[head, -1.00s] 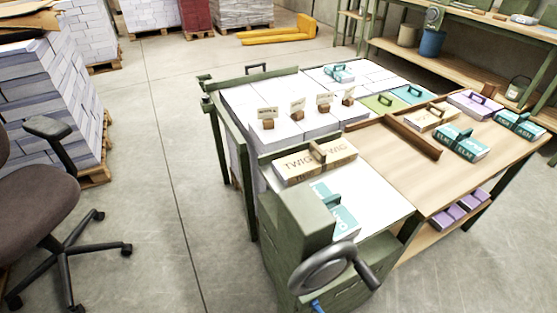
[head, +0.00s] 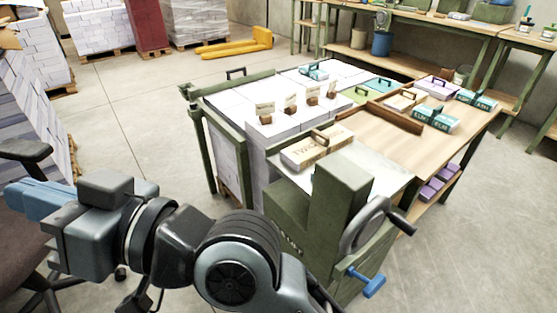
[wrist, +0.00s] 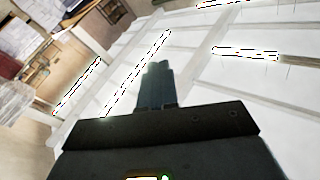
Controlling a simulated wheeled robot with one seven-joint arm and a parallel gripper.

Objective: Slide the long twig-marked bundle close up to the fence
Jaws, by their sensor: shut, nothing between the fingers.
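The long twig-marked bundle (head: 304,153) is a cream block with brown lettering and a brown handle on top. It lies on the pale bed of the green machine (head: 342,205), behind its tall block. A low green edge shows along the bed behind the bundle in the earlier head view; I cannot tell for sure if it is the fence, or how wide any gap is. In the wrist view my gripper (wrist: 156,86) is shut and empty, over blurred pale surfaces. In the head view my arm fills the lower left, apart from the bundle.
A handwheel (head: 364,229) and blue lever (head: 367,283) stick out of the machine. White stacks with small tags lie behind the bundle. A brown wooden strip (head: 396,117) crosses the wooden table (head: 405,152) at right, among teal and purple bundles. A chair stands at far left.

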